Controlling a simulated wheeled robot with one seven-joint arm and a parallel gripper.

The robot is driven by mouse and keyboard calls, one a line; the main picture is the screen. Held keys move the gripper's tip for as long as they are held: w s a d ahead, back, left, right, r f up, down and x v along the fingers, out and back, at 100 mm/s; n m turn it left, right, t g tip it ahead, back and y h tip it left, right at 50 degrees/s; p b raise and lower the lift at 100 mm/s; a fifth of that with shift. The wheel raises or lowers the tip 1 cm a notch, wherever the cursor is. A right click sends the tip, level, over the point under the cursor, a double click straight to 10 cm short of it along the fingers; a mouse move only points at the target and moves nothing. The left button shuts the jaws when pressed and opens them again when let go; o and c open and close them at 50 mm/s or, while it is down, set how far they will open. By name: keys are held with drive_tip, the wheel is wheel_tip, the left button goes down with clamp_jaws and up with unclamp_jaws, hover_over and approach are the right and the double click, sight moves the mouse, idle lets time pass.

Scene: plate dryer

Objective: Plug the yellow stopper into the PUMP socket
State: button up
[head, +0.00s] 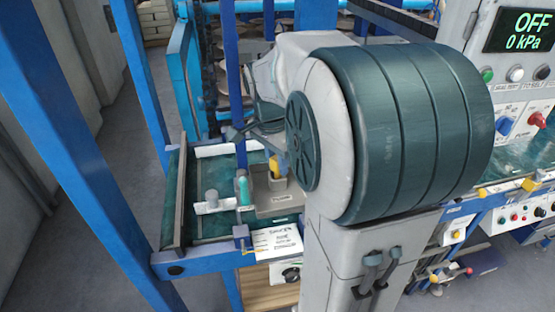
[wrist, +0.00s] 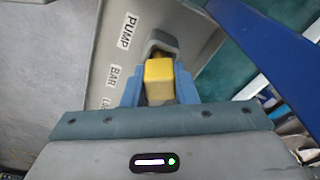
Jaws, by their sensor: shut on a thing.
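The yellow stopper (wrist: 159,78) sits between the two blue fingers of my gripper (wrist: 158,88), which is shut on it. Just beyond it in the wrist view is a grey, U-shaped socket collar (wrist: 161,43), beside the label PUMP (wrist: 127,31). The stopper's far end overlaps the collar's opening; I cannot tell how deep it sits. In the head view the yellow stopper (head: 274,166) shows at the grey socket block (head: 275,201), left of my arm. My arm hides most of my gripper there.
Blue posts (head: 85,150) rise at the left. A control panel (head: 520,75) at the right reads OFF, 0 kPa. A blue bar (wrist: 262,48) crosses the wrist view's right side.

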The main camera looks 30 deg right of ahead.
drive_tip(key=shift+f+b, duration=0.45)
drive_tip(key=shift+f, duration=0.1)
idle(0.4)
drive_tip(key=o, duration=1)
drive_tip(key=shift+o, duration=0.2)
wheel_tip(320, 180, up, 14)
drive_tip(key=a, duration=0.1)
drive_tip(key=shift+s+a, duration=0.2)
drive_tip(key=shift+a, duration=0.15)
drive_tip(key=shift+f, duration=0.15)
